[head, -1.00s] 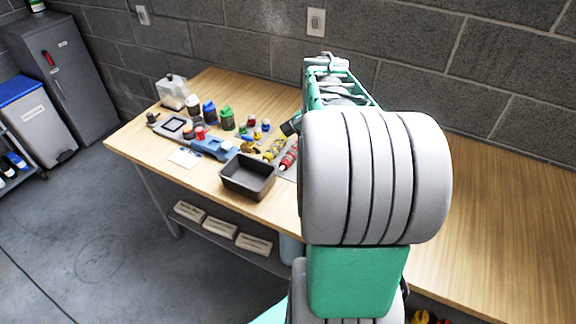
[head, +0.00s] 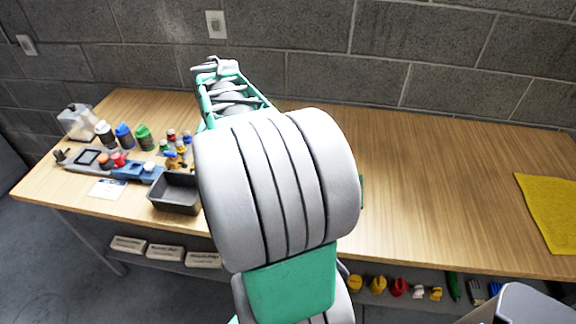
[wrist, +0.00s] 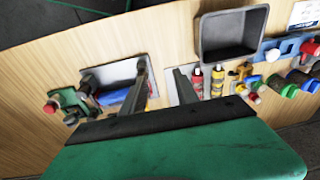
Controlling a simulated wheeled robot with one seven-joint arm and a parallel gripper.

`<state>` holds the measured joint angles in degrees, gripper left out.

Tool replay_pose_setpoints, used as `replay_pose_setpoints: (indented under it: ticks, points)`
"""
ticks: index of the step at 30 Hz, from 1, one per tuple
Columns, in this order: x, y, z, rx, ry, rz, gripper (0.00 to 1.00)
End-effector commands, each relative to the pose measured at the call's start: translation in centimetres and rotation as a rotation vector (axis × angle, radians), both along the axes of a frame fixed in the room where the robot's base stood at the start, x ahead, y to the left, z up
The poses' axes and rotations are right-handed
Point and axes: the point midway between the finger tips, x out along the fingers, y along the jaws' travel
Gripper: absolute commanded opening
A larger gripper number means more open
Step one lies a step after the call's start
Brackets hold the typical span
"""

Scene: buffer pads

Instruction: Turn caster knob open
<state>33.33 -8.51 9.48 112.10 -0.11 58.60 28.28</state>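I cannot tell for sure which thing is the caster knob. In the wrist view, a green fixture with a red round knob (wrist: 50,107) stands at the left of the bench. My gripper (wrist: 160,78) is open above the bench, its two dark fingers spread and nothing between them. A grey plate with a blue part (wrist: 113,97) lies beside the left finger.
The wooden bench (head: 430,180) is bare right of my arm, up to a yellow cloth (head: 552,205). A black bin (head: 176,192) stands left of my arm, near several bottles and a blue tool (head: 135,170). Yellow and red parts (head: 399,287) sit on the lower shelf.

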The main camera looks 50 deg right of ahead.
Motion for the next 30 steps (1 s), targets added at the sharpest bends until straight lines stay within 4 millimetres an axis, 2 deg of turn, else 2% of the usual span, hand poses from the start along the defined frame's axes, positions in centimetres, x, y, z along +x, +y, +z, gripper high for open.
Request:
replay_pose_setpoints:
  ticks: [1, 2, 3, 5, 6, 9, 10, 12, 14, 17, 24, 30]
  points:
    - [-0.8, -4.2, -1.3, 0.011, 0.020, -0.071, 0.36]
    - [-1.5, -6.8, -1.8, 0.019, 0.032, -0.109, 0.36]
    - [-2.9, -10.5, -2.6, 0.030, 0.048, -0.165, 0.36]
    - [-5.5, -15.6, -4.0, 0.051, 0.068, -0.241, 0.36]
    - [-7.5, -18.6, -4.8, 0.063, 0.078, -0.288, 0.36]
    - [-12.3, -23.9, -6.5, 0.092, 0.095, -0.375, 0.36]
    - [-13.3, -24.9, -6.8, 0.097, 0.097, -0.392, 0.36]
    - [-14.9, -26.2, -7.3, 0.105, 0.101, -0.414, 0.36]
    - [-15.3, -26.5, -7.7, 0.108, 0.102, -0.420, 0.36]
    - [-15.2, -26.4, -9.0, 0.110, 0.103, -0.418, 0.36]
    - [-15.2, -26.4, -13.4, 0.108, 0.102, -0.419, 0.36]
    - [-15.1, -26.4, -15.0, 0.105, 0.101, -0.418, 0.36]
